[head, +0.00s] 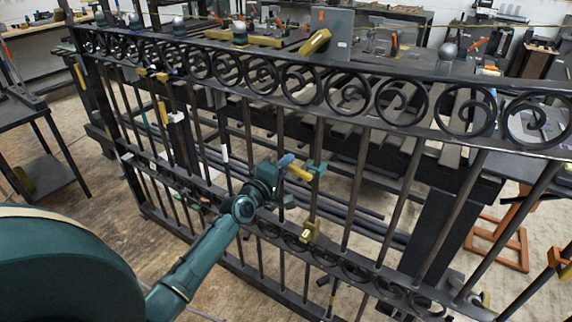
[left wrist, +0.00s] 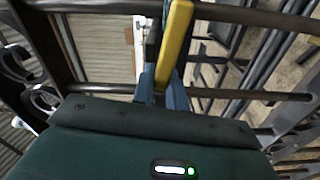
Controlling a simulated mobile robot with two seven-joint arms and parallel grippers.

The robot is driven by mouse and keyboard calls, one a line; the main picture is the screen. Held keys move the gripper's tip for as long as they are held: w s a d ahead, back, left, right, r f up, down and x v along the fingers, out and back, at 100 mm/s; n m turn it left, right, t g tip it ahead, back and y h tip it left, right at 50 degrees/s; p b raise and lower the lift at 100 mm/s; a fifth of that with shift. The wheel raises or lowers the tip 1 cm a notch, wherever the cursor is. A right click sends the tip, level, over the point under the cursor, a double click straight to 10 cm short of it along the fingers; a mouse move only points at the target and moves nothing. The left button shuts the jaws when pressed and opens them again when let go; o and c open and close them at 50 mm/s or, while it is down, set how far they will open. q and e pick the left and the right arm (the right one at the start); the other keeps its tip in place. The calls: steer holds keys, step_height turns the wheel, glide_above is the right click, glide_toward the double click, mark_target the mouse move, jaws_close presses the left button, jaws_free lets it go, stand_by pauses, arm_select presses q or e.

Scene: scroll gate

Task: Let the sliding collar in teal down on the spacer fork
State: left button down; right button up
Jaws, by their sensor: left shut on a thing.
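The teal sliding collar (head: 317,167) sits around an upright bar of the black gate, with a yellow handle (head: 300,173) sticking out to the left. My left gripper (head: 287,166) reaches in from the lower left and is shut on this handle. In the left wrist view the yellow handle (left wrist: 174,45) lies between the blue fingers (left wrist: 161,90). A yellow piece (head: 309,231), which looks like the spacer fork, sits lower on the same bar near the lower scroll band. A clear stretch of bar shows between it and the collar. My right gripper is not in view.
The black scroll gate (head: 300,82) spans the view, with close upright bars on both sides of my gripper. Behind it stands a bench (head: 440,68) with tools. A dark side table (head: 22,108) is at the left. Open floor (head: 80,235) lies in front.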

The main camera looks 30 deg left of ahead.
arm_select(q)
steer(key=shift+r, duration=0.1)
stand_by(0.3)
steer(key=c, duration=1.4)
jaws_free()
steer(key=shift+w, duration=0.1)
steer(key=s, duration=1.3)
steer(key=shift+a+p, duration=0.25)
steer(key=shift+p, duration=0.15)
steer(key=shift+s, duration=0.1)
steer(key=shift+c, duration=0.3)
